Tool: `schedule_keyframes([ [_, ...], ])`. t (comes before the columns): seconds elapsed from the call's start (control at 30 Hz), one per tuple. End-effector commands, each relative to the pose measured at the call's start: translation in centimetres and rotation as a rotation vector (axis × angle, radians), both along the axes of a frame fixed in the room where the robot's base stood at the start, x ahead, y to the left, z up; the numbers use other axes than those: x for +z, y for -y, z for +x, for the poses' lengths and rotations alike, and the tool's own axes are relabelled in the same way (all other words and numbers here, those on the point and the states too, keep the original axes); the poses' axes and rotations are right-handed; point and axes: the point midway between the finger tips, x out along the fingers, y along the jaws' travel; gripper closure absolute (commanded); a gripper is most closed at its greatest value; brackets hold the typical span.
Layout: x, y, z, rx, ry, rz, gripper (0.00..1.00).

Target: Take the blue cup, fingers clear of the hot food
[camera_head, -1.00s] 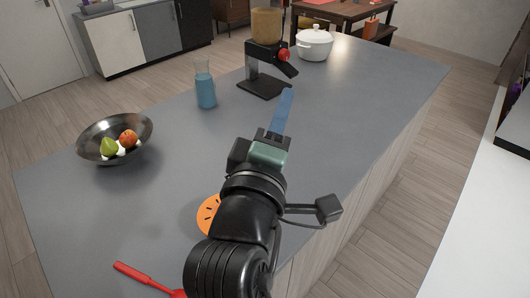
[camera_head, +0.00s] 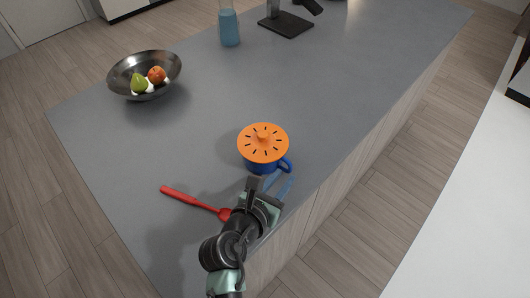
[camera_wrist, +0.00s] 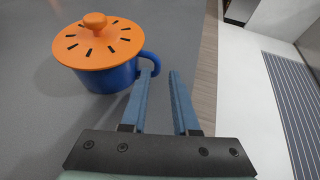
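The blue cup (camera_head: 263,167) stands upright on the grey counter (camera_head: 190,140), near its right edge. An orange slotted lid (camera_head: 263,140) with a knob covers its top, so any food inside is hidden. The cup (camera_wrist: 108,78) and lid (camera_wrist: 97,43) also show at the upper left of the wrist view. The cup's blue handle (camera_wrist: 153,62) points toward my gripper. My gripper (camera_head: 281,182) is open and empty, with its two blue fingers apart. In the wrist view, the fingertips (camera_wrist: 161,74) are close to the handle; I cannot tell whether the left one touches it.
A red utensil (camera_head: 190,199) lies on the counter to the left of my gripper. A metal bowl (camera_head: 117,75) with fruit stands at the far left. A blue bottle (camera_head: 229,30) and a dark appliance base (camera_head: 287,25) stand at the back. The counter between is clear.

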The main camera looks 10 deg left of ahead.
Motion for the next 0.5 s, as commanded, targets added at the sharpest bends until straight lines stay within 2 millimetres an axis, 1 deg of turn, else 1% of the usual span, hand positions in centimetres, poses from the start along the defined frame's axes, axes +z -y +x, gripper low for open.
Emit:
schedule_keyframes([
  [0.03,-0.2,0.3,0.6,-0.002,0.001,0.001,0.72],
  [0.27,-0.9,0.6,1.8,-0.001,0.001,0.003,0.72],
  [0.5,-2.5,1.5,4.5,-0.002,0.001,0.003,0.72],
])
